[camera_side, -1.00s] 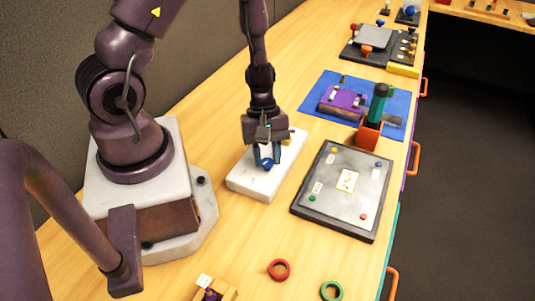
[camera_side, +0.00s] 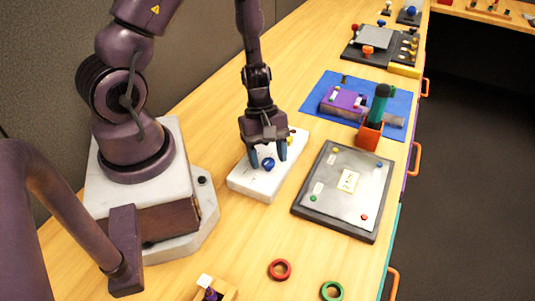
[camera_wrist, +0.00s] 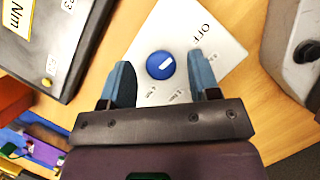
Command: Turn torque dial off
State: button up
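The blue round torque dial (camera_side: 268,164) sits on a white panel block (camera_side: 246,183) on the wooden bench. In the wrist view the dial (camera_wrist: 160,65) carries a short white mark slanting up and right, roughly towards the printed OFF label (camera_wrist: 203,30). Smaller Nm labels lie below the dial, too small to read fully. My gripper (camera_side: 268,157) is open above the dial and apart from it. In the wrist view its two blue fingers (camera_wrist: 163,76) stand wide on either side of the dial, with nothing between them held.
A dark-framed grey plate (camera_side: 336,214) lies right of the white panel. A blue mat (camera_side: 315,104) with a purple block and an orange holder is behind it. A red ring (camera_side: 279,270) and a green ring (camera_side: 331,291) lie in front.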

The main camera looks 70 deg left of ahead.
jog(key=v, duration=1.3)
jog(key=s+d+r+m+t+y, duration=0.2)
jog(key=d+r+m, duration=0.1)
jog(key=r+m, duration=0.6)
jog(key=s+d+r+m+t+y, duration=0.2)
jog(key=d+r+m+t, duration=0.1)
jog(key=r+m, duration=0.6)
jog(key=shift+s+d+t, duration=0.3)
jog(key=shift+s+d, duration=0.05)
jog(key=shift+d, duration=0.35)
